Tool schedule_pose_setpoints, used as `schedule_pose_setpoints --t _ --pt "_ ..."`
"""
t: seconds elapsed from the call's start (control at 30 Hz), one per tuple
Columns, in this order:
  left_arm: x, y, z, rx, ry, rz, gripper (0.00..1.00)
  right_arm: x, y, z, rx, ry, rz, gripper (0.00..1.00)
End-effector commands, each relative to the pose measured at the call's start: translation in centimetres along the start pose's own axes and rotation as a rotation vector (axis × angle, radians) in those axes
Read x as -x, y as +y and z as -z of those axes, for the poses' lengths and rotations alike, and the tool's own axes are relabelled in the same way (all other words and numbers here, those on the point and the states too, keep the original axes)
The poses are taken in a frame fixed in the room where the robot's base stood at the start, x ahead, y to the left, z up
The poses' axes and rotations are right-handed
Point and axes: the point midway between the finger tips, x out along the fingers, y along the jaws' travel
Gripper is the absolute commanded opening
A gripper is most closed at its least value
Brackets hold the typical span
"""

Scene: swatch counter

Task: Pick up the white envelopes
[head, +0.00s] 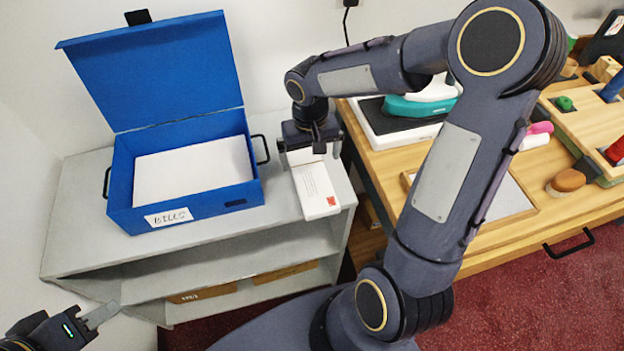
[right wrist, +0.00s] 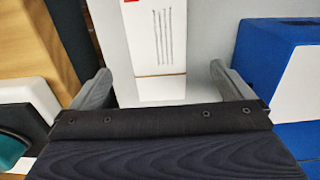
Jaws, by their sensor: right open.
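A narrow white stack with a red mark (head: 318,188), which looks like the white envelopes, lies on the grey shelf top right of the blue box. In the right wrist view it shows thin dark printed lines (right wrist: 150,35) and a brownish edge. My right gripper (head: 316,152) is open over its far end. In the right wrist view the two fingers (right wrist: 160,90) stand on either side of the stack, apart from it. My left gripper (head: 104,314) is at the lower left, away from the stack; its finger opening is unclear.
An open blue box (head: 128,172) holding white sheets (head: 195,170) stands left of the stack, its lid raised. The grey shelf unit (head: 85,235) has lower shelves. A wooden bench (head: 500,245) with an iron (head: 420,103) and other items stands on the right.

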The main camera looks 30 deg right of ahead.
Motion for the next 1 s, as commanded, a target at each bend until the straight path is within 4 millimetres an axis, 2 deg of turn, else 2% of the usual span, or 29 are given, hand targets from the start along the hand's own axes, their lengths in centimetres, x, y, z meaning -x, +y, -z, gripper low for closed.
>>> schedule_pose_setpoints --t 0.5,0.83,1.0 --pt "0.3 0.1 0.1 0.000 0.000 0.000 0.36 -6.7 0.2 -0.5 0.003 -0.006 0.000 1.00" --pt "0.3 0.1 0.1 0.000 0.000 0.000 0.36 -7.4 0.2 -0.4 0.001 -0.002 0.000 1.00" --pt "0.3 0.1 0.1 0.000 0.000 0.000 0.36 -7.4 0.2 -0.4 0.001 -0.002 0.000 0.78"
